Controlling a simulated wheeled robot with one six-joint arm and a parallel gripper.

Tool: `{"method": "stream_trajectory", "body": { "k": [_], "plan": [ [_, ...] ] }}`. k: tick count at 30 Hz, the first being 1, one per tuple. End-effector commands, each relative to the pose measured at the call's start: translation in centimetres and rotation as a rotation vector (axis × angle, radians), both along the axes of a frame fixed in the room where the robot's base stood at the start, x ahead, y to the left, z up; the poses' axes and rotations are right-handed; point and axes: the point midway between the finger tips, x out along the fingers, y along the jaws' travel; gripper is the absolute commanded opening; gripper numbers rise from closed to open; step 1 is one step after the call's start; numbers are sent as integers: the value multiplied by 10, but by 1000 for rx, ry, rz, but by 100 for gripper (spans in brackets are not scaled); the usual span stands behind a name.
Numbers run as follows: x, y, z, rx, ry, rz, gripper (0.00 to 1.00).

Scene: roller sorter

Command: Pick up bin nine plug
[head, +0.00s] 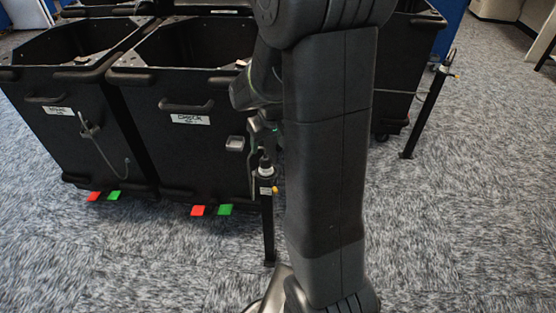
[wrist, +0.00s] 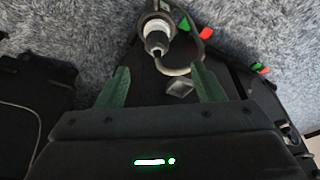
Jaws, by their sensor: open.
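A plug (head: 265,168) with a dark tip and pale collar sits upright on a thin black post in front of the bins in the head view. In the wrist view the plug (wrist: 157,36) shows its white ring and dark nose just beyond the fingertips, roughly centred between them, with a grey cable looping beside it. My gripper (wrist: 160,68) is open, with two green fingers apart and nothing between them. In the head view my arm hides much of the gripper, which is close above the plug. I cannot read a bin number nine on any label.
Black wheeled bins (head: 175,140) with white labels stand side by side at the left. Red pedals (head: 197,210) and green pedals (head: 225,209) lie at their feet. Another black post (head: 427,115) stands at the right. Carpet is clear in front.

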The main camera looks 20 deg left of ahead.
Motion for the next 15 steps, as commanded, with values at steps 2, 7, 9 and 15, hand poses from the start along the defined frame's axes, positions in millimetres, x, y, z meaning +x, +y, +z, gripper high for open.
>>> {"method": "stream_trajectory", "body": {
  "k": [2, 7, 9, 15],
  "plan": [
    [2, 2, -19, -4, 4, -1, 62],
    [8, 8, -48, -3, 4, -1, 62],
    [10, 10, -56, -2, 2, -2, 62],
    [13, 12, -66, 0, 1, -2, 62]
  ]
}}
